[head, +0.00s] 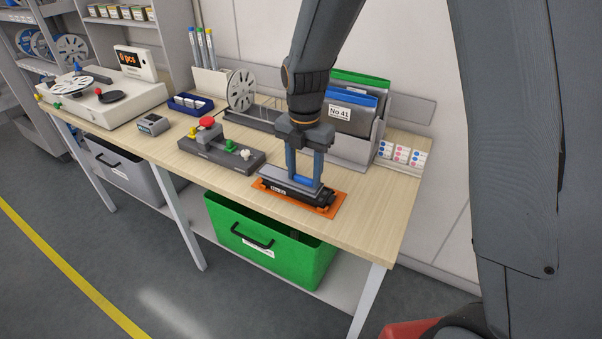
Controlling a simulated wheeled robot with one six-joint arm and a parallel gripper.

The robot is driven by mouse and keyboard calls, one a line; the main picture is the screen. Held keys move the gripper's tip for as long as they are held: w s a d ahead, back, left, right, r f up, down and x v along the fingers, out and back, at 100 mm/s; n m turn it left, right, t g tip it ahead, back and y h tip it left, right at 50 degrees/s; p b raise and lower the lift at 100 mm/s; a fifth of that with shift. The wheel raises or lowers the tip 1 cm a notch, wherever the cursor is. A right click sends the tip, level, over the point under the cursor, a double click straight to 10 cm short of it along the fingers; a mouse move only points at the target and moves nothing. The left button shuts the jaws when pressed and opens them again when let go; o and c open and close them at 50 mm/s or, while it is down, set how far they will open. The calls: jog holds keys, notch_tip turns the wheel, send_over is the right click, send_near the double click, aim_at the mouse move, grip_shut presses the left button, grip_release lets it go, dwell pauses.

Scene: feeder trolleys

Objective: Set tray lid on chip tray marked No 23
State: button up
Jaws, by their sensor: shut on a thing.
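My gripper (304,179) points down over the right part of the bench, its two fingers shut on the blue grip of a flat grey tray lid (281,180). The lid is level and lies over a black chip tray (300,198). I cannot tell whether the lid rests fully on the tray or sits just above it. The tray has a small white label (278,189) on its front, too small to read surely. The tray is on an orange mat (325,212). The lid hides most of the tray's top.
A control box (222,152) with a red button and coloured knobs stands left of the mat. Behind are a folder rack (350,150) with a folder marked No 41 and a reel (241,90). A green bin (300,255) is below. The bench front right is clear.

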jog(key=w+f+b, duration=0.1)
jog(key=w+d+f+b, duration=0.2)
jog(key=shift+w+d+f, duration=0.15)
jog(key=shift+w+d, duration=0.1)
jog(key=shift+w, duration=0.15)
jog(key=shift+f+b, duration=0.45)
jog(key=shift+f, duration=0.3)
jog(key=shift+f, duration=0.55)
dwell(1.3)
jog(key=o, duration=1.1)
jog(key=shift+r, duration=0.1)
notch_tip(320, 180, up, 6)
jog(key=p, duration=0.4)
jog(key=shift+p, duration=0.4)
